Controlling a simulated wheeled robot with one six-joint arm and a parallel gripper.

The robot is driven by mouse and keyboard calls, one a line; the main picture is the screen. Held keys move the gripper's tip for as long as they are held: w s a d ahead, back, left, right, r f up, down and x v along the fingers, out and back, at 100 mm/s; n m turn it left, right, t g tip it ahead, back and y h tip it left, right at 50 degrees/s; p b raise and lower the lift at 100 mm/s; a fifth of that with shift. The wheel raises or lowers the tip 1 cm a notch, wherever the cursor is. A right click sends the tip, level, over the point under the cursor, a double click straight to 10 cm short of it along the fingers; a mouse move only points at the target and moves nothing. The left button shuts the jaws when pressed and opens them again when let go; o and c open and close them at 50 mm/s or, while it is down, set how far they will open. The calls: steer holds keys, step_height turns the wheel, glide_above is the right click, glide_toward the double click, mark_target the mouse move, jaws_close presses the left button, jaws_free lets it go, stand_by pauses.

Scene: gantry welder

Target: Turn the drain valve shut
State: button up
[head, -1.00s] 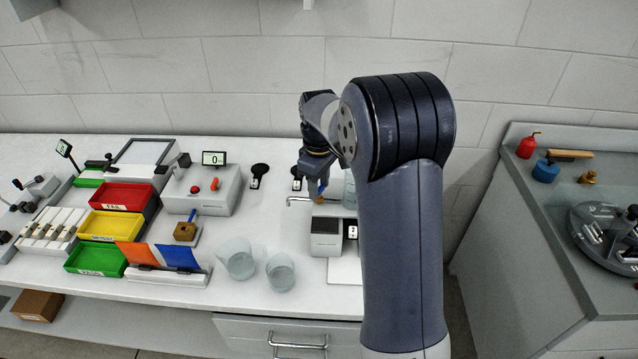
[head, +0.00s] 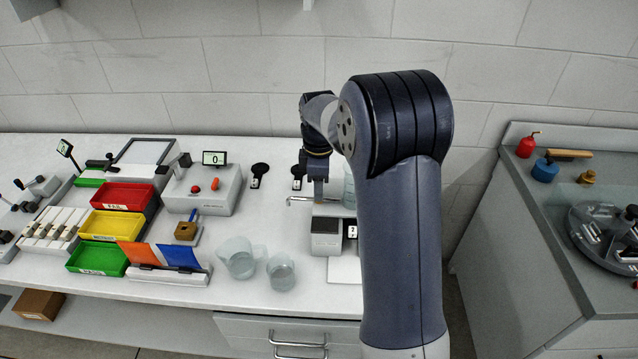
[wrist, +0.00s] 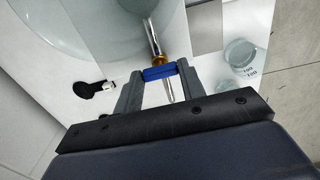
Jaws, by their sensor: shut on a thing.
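The drain valve's blue handle (wrist: 159,72) sits crosswise over a metal pipe with a brass fitting (wrist: 158,60) in the wrist view. My gripper (wrist: 160,80) is shut on this handle, with a grey finger at each end of it. In the head view my gripper (head: 318,192) points down at the valve, in front of the clear vessel (head: 349,190). The thin metal spout (head: 298,199) sticks out to the left below it. The handle is hidden in the head view, and my arm covers part of the vessel.
Two clear beakers (head: 238,260) (head: 282,272) stand on the bench to the front left. A white and dark device (head: 326,236) stands just in front of the valve. Red, yellow and green bins (head: 97,258) are farther left. The wall is close behind.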

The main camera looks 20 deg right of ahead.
steer(key=o, duration=1)
step_height(320, 180, up, 11)
steer(key=shift+b, duration=0.45)
steer(key=shift+f, duration=0.2)
step_height(320, 180, down, 11)
steer(key=shift+r+p, duration=0.1)
steer(key=shift+p, duration=0.4)
steer(key=shift+m, duration=1)
steer(key=shift+r, duration=0.1)
